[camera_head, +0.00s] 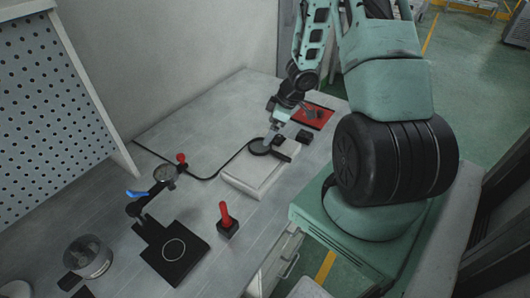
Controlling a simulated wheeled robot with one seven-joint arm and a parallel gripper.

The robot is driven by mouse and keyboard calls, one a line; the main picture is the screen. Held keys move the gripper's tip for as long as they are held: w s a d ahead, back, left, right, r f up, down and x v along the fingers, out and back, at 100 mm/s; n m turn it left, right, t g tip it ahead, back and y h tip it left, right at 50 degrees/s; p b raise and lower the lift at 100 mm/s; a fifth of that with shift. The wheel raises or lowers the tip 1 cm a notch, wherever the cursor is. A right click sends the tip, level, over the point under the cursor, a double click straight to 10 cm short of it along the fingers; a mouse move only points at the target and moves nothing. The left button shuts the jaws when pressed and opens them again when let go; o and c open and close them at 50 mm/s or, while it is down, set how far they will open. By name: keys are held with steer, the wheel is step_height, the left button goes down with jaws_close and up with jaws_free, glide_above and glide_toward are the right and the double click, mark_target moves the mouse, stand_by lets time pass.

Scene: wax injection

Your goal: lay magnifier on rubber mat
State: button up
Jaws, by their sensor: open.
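A dark round piece (259,147), perhaps the magnifier, shows at the back edge of a pale block on the bench. It is too small to tell for sure. My gripper (284,130) is open, low over the bench beside this round piece and a small black block. Any contact is hard to make out. A flat black square (190,247) with a pale ring lies at the front of the bench. A flat red piece (318,116) lies behind my gripper, partly covered by dark parts. I cannot tell which of these is the rubber mat.
The pale block (250,179) stands mid-bench, with a black cable (215,176) running left. A round gauge (166,173) with a blue lever, a red-handled piece (226,215) and a clear pot (88,257) stand nearer. A perforated panel (50,110) borders the left. The back-left bench is largely clear.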

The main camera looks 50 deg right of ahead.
mark_target(261, 145)
steer(key=shift+x, duration=0.8)
steer(key=b+x, duration=0.2)
steer(key=x, duration=0.2)
steer(key=shift+s+a+f+b, duration=0.2)
steer(key=shift+s+a+b, duration=0.1)
steer(key=shift+b, duration=0.1)
steer(key=shift+w+f, duration=0.25)
steer(key=shift+f, duration=0.2)
steer(key=c, duration=1.2)
steer(key=shift+r, duration=0.1)
